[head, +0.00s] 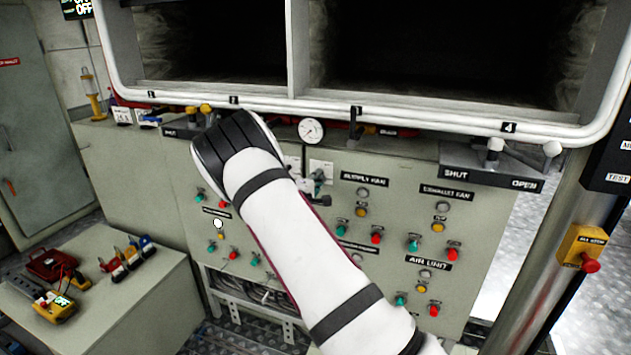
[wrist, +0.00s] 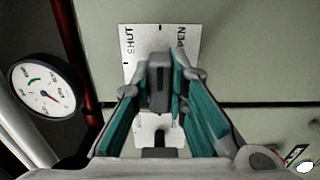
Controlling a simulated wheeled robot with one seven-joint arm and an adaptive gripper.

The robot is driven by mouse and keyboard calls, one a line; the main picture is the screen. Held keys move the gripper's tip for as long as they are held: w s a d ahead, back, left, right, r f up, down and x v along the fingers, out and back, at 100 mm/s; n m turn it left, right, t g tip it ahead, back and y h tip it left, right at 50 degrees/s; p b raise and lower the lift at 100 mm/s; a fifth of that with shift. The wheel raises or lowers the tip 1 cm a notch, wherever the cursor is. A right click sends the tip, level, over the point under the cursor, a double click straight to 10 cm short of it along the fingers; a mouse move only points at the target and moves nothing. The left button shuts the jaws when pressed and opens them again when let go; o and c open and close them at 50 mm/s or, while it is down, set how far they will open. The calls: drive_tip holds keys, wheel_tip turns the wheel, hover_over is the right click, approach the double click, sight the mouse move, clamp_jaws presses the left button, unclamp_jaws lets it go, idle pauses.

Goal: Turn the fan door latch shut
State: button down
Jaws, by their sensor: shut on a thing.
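The fan door latch (wrist: 158,78) is a grey handle in front of a white plate (wrist: 130,42) marked SHUT on the left and OPEN on the right in the wrist view. The handle looks upright, between the two words. My gripper (wrist: 160,92) has its teal-sided fingers on either side of the handle and is shut on it. The fingers hide part of the handle and plate. In the head view the white plate (head: 321,168) shows just right of my arm, which hides most of the gripper; the latch itself is hard to make out there.
A round gauge (head: 311,130) is up and left of the plate; it also shows in the wrist view (wrist: 47,86). Buttons fill the grey panel (head: 390,190) below. The pale rail (head: 420,123) runs above. Another SHUT/OPEN bar (head: 490,180) is to the right.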

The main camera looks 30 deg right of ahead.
drive_tip(key=c, duration=1.7)
unclamp_jaws()
drive_tip(key=shift+w+d, duration=0.1)
